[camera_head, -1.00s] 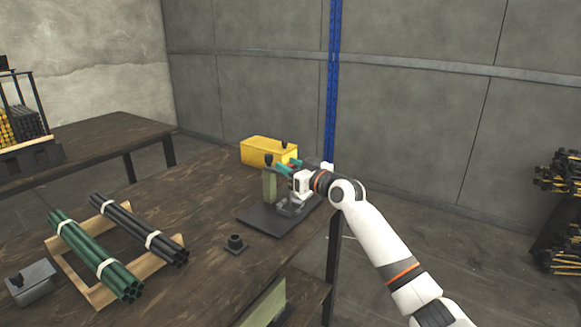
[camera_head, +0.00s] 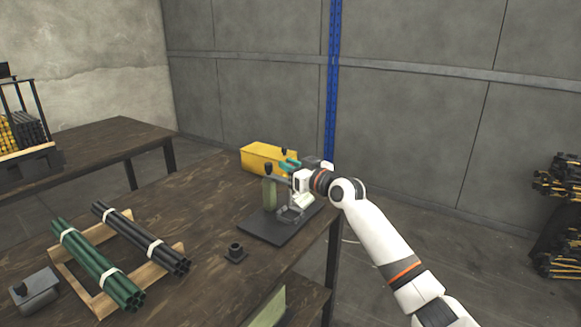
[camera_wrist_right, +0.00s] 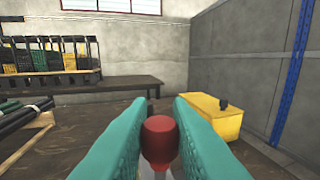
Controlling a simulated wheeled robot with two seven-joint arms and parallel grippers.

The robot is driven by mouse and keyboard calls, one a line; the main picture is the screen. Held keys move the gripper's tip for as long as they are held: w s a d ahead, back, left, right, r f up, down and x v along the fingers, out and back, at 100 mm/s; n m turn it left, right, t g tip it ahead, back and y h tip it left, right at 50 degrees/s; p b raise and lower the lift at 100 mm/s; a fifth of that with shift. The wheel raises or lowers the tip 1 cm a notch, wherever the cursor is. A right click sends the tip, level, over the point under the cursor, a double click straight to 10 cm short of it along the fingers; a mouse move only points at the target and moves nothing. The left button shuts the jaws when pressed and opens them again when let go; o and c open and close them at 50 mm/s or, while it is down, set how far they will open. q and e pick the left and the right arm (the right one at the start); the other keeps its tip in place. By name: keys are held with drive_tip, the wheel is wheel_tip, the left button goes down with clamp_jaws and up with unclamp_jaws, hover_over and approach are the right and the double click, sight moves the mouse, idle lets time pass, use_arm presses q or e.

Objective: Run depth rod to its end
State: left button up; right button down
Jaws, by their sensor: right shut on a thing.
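A rivet press with a green column (camera_head: 269,193) stands on a dark base plate (camera_head: 262,230) at the right end of the table. A black knob (camera_head: 268,167) tops the column. My right gripper (camera_head: 290,164), with teal fingers, is over the press. In the right wrist view, the fingers (camera_wrist_right: 159,130) are closed on a red knob (camera_wrist_right: 159,139), one on each side. The rod below the knob is mostly hidden, so I cannot tell how far it has run. My left gripper is not in view.
A yellow box (camera_head: 262,157) with a black knob stands behind the press. A small dark socket (camera_head: 236,252) sits in front of it. Green rods (camera_head: 97,265) and black rods (camera_head: 140,237) lie on a wooden rack at left. A blue post (camera_head: 333,80) rises behind.

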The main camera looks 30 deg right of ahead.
drive_tip(key=shift+r, duration=0.45)
drive_tip(key=c, duration=1.3)
unclamp_jaws()
drive_tip(key=shift+f, duration=0.1)
drive_tip(key=shift+s+f, duration=0.1)
drive_tip(key=shift+s, duration=0.2)
drive_tip(key=s, duration=0.3)
drive_tip(key=s+d, duration=0.1)
drive_tip(key=s, duration=0.7)
drive_tip(key=shift+s+d, duration=0.15)
drive_tip(key=shift+d, duration=0.1)
